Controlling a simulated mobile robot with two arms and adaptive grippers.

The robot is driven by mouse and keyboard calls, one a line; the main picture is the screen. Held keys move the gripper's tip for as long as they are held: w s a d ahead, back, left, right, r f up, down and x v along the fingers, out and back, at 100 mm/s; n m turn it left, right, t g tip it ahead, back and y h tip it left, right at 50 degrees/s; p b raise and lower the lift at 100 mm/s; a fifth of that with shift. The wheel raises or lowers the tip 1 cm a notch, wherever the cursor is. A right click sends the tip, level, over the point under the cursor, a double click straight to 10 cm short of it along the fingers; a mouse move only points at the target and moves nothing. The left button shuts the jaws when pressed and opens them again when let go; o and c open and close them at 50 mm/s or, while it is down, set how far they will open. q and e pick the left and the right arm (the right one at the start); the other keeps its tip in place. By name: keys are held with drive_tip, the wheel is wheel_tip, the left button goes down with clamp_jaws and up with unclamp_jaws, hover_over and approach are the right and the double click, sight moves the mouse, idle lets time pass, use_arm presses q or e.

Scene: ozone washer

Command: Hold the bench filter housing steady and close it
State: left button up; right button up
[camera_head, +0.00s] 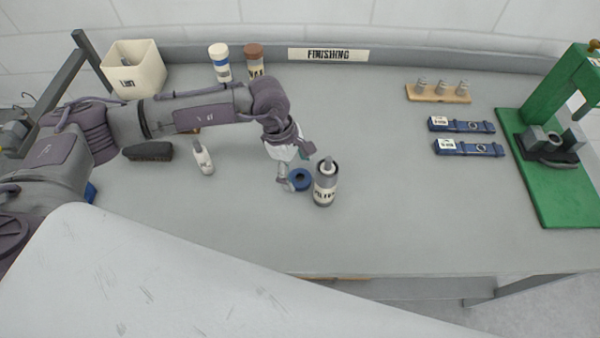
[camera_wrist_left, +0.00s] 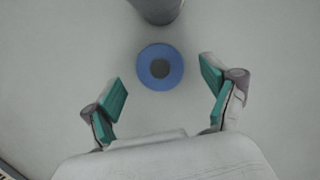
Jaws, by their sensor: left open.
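The filter housing (camera_head: 325,190) is a grey cylinder with a pale label, standing upright on the bench. A narrower light piece shows at its open-looking top. A blue round cap (camera_head: 300,180) lies on the bench just left of it, apart from it in the left wrist view. There the cap (camera_wrist_left: 147,67) is a blue ring with a grey centre, and the housing's lower part (camera_wrist_left: 158,10) shows at the top edge. My left gripper (camera_head: 297,167) is open and empty above the cap; its teal-padded fingers (camera_wrist_left: 166,88) are spread, with the cap just beyond them. My right gripper is out of view.
A white bottle (camera_head: 203,159) and a dark brush-like block (camera_head: 148,151) lie to the left. A bin (camera_head: 134,70) and two jars (camera_head: 220,65) stand at the back. Blue tools (camera_head: 468,148) and a green press (camera_head: 545,120) are at right.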

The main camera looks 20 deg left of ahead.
use_arm(q)
drive_tip(key=shift+x, duration=1.05)
drive_tip(key=c, duration=0.9)
drive_tip(key=shift+r+b, duration=1.6)
drive_tip(key=shift+r, duration=3.45)
